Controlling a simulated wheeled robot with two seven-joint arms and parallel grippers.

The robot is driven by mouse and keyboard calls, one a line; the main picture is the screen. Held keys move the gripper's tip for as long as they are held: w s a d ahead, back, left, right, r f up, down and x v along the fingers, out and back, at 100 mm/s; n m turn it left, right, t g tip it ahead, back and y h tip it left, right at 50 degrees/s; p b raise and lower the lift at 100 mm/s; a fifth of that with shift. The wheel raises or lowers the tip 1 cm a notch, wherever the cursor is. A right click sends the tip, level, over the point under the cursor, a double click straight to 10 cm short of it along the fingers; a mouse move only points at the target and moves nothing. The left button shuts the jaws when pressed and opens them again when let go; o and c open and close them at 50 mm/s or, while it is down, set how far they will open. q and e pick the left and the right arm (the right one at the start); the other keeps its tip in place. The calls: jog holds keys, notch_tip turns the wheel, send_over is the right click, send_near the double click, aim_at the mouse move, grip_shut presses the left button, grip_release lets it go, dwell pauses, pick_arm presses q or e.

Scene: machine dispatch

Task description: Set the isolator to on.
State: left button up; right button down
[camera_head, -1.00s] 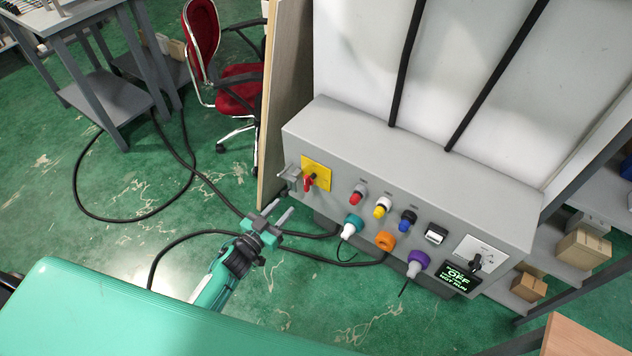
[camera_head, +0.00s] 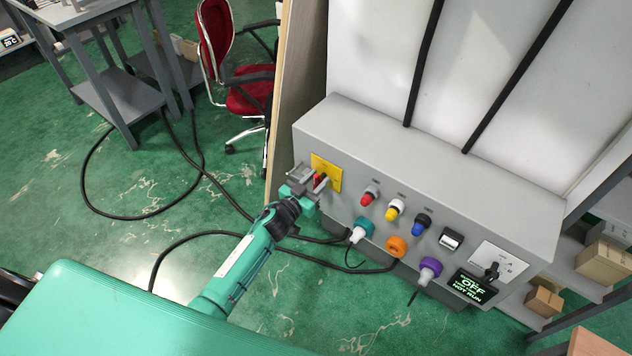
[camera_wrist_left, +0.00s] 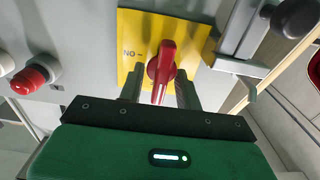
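The isolator is a red handle on a yellow plate (camera_head: 333,170) at the left end of the grey machine panel. In the left wrist view the red handle (camera_wrist_left: 163,68) runs up and down the picture on the yellow plate (camera_wrist_left: 135,26). The ON lettering appears upside down to its left. My left gripper (camera_head: 305,182) is at the isolator. In the wrist view its fingers (camera_wrist_left: 158,92) stand apart on either side of the handle's near end, with a gap at least on the left. My right gripper is not in view.
A grey bracket with a black knob (camera_wrist_left: 295,18) sits close beside the plate. Red (camera_head: 369,193), yellow (camera_head: 395,209) and blue (camera_head: 421,224) buttons line the panel. The display (camera_head: 472,287) reads OFF, NOT RUN. Cables lie on the floor.

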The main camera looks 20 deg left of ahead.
pick_arm(q)
jog(key=c, duration=0.6)
